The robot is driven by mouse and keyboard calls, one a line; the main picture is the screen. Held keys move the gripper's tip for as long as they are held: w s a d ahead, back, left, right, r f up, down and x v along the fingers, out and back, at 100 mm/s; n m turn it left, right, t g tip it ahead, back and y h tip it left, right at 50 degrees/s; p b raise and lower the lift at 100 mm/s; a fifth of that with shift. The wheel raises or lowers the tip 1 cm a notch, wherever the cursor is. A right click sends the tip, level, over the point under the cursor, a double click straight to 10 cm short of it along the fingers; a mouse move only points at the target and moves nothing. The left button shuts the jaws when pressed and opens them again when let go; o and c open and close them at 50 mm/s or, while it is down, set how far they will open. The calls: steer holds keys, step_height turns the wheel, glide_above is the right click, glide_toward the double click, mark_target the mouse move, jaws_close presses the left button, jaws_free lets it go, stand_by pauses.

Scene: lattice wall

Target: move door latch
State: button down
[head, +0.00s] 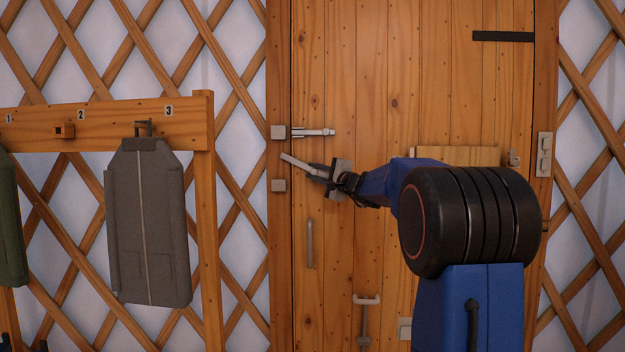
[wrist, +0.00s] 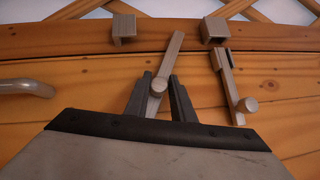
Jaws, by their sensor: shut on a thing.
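The wooden door (head: 375,80) has two pale metal latches near its left edge. My gripper (head: 322,173) is shut on the lower latch (head: 295,161), whose bar tilts up to the left, its free end between the two square keepers. In the wrist view my gripper (wrist: 161,84) has its dark fingers on both sides of the latch's round knob (wrist: 157,84), and the latch bar (wrist: 172,50) sticks out beyond them. The lower keeper (head: 278,185) is empty; it also shows in the wrist view (wrist: 125,28).
The upper latch (head: 313,132) lies level, with its end by the upper keeper (head: 278,131). A vertical handle (head: 310,243) is below my gripper. A rack (head: 108,115) with a hanging grey bag (head: 148,225) stands at left.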

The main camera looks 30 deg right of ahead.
steer(key=shift+s+d+r+m+t, duration=0.15)
steer(key=shift+r+m+t, duration=0.15)
steer(key=shift+r+m, duration=0.1)
steer(key=shift+s+d+r+m+t, duration=0.15)
steer(key=shift+r+m+t, duration=0.15)
steer(key=shift+r+m, duration=0.1)
steer(key=c, duration=1.6)
jaws_free()
steer(key=v, duration=1.7)
steer(key=shift+s+f, duration=0.15)
steer(key=shift+s, duration=0.05)
